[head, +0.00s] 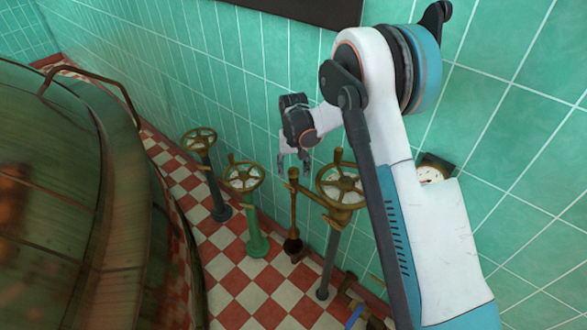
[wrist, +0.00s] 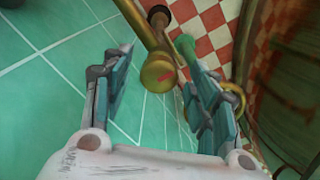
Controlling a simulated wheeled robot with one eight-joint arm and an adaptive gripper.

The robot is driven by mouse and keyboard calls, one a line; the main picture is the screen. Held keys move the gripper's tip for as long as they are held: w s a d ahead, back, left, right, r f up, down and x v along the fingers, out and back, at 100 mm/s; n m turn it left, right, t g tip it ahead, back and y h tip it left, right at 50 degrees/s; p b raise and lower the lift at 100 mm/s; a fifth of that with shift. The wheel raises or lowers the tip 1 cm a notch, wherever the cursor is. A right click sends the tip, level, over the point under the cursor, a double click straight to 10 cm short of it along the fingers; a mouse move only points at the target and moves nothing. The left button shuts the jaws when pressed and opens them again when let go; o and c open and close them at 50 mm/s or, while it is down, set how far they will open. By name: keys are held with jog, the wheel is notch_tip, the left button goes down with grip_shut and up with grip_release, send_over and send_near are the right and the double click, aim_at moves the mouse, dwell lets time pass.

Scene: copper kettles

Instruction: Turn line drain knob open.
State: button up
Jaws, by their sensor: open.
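A slim upright brass post (head: 293,205) with a knob-like top stands among the valves in the head view. I cannot tell for sure that this is the line drain knob. In the wrist view its round brass end (wrist: 157,72) carries a small red mark and lies between and beyond my fingertips. My gripper (head: 294,163) is open and points down just above the post top. Its two fingers also show in the wrist view (wrist: 156,62), apart and empty. I cannot tell whether a finger touches the brass.
Brass handwheels stand close on the left (head: 242,178) and right (head: 340,186), with another farther back (head: 199,141). A large copper kettle (head: 60,190) fills the left. A green tiled wall (head: 220,70) rises behind. A gauge (head: 430,173) sits beside my arm.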

jog(key=c, duration=1.1)
jog(key=shift+o, duration=0.2)
jog(key=shift+n, duration=0.3)
jog(key=n, duration=0.3)
jog(key=shift+n, duration=0.3)
jog(key=n+b, duration=0.1)
jog(key=n, duration=0.3)
jog(key=shift+d+n, duration=0.1)
jog(key=shift+n, duration=0.2)
jog(key=n, duration=0.4)
jog(key=shift+w, duration=0.1)
jog(key=n, duration=0.5)
jog(key=shift+w, duration=0.1)
